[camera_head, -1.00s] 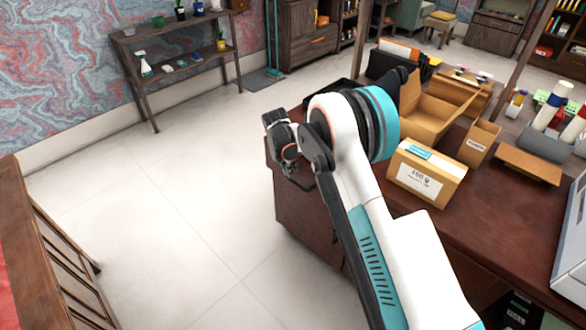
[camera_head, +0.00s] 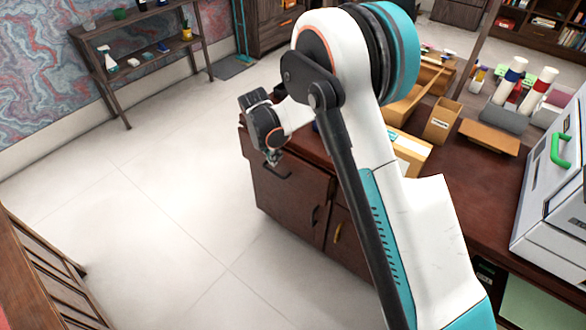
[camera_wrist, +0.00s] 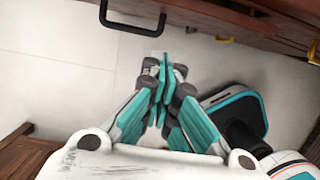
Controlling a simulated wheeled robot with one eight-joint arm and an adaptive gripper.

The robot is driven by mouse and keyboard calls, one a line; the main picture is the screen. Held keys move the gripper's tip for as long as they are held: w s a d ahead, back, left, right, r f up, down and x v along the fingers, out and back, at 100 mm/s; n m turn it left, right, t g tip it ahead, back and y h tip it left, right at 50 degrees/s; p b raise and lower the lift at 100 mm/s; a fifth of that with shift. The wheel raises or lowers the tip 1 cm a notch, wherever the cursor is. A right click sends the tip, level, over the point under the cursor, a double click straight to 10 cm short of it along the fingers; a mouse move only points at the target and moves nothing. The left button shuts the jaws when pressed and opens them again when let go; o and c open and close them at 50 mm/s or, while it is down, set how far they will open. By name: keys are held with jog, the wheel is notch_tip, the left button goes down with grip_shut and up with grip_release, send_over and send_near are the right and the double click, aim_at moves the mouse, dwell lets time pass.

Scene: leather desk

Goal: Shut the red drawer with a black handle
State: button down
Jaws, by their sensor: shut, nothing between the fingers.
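The reddish-brown drawer (camera_head: 256,165) is at the left end of the desk front, with a black bar handle (camera_head: 274,173). A black handle (camera_wrist: 132,27) also shows large at the top of the wrist view, on a dark red-brown front. I cannot tell how far the drawer stands out.
A cabinet door (camera_head: 290,204) with an upright black handle is below the drawer. A yellow handle (camera_head: 337,232) is beside it. Boxes and a grey-white machine (camera_head: 550,215) stand on the desktop. A wooden railed piece (camera_head: 35,265) is at lower left. The floor between is clear.

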jog(key=s+d, duration=0.7)
jog(key=shift+w+d+f+b, duration=0.7)
jog(key=shift+f+b, duration=0.2)
jog(key=shift+f, duration=0.65)
jog(key=shift+w+d+f+b, duration=0.75)
jog(key=shift+f+b, duration=0.15)
jog(key=shift+f, duration=0.7)
jog(key=shift+w+d+f+b, duration=0.7)
jog(key=shift+f+b, duration=0.2)
jog(key=shift+f, duration=0.65)
